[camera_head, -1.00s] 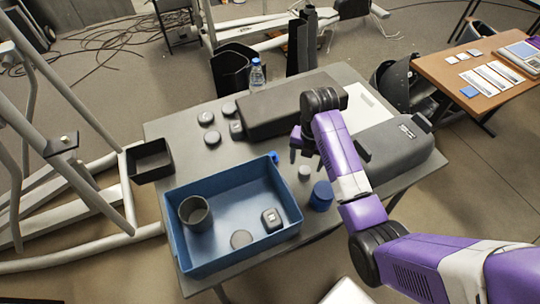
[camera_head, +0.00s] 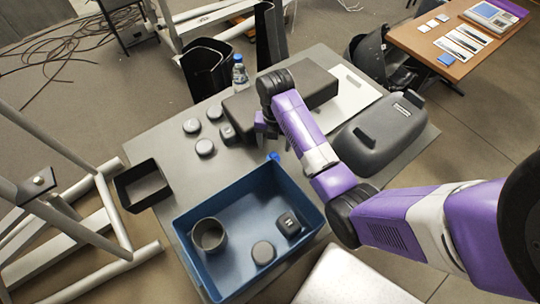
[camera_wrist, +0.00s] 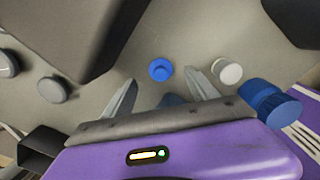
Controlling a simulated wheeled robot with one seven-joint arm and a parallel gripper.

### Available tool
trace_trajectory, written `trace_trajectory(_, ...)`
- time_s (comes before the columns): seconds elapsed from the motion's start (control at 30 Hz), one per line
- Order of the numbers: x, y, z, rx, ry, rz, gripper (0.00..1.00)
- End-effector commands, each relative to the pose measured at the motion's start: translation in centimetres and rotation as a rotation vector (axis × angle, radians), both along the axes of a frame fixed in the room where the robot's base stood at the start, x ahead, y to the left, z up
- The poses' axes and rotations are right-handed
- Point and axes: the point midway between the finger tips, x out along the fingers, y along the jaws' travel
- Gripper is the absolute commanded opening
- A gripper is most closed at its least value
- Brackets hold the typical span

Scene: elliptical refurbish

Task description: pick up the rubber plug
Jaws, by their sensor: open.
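A small blue round piece with a raised middle, which looks most like the rubber plug, lies on the grey table in the wrist view (camera_wrist: 160,69). In the head view a small blue bit (camera_head: 274,156) shows at the far edge of the blue tray, probably the same piece. My gripper (camera_head: 265,124) is open and empty, above the table near the long dark case. In the wrist view its two fingers point to either side of the blue piece, which appears between the tips and apart from them.
A pale cylinder (camera_wrist: 228,71) and a blue-lidded jar (camera_wrist: 270,103) lie close right of the fingers. The blue tray (camera_head: 188,236) holds a cup and small parts. The dark case (camera_head: 318,82), grey discs (camera_head: 205,147) and a bottle (camera_head: 240,75) stand nearby.

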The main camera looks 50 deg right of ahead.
Motion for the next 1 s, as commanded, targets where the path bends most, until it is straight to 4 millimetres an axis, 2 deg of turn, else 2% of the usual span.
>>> trace_trajectory(0.43,-0.4,0.7,-5.3,0.0,0.002,0.001,0.68)
trace_trajectory(0.73,-0.4,0.6,-5.9,-0.001,0.0,0.0,0.68)
trace_trajectory(0.77,-0.4,0.6,-5.9,-0.001,0.0,0.0,0.64)
trace_trajectory(1.0,-0.4,0.6,-5.9,-0.001,0.0,0.0,0.17)
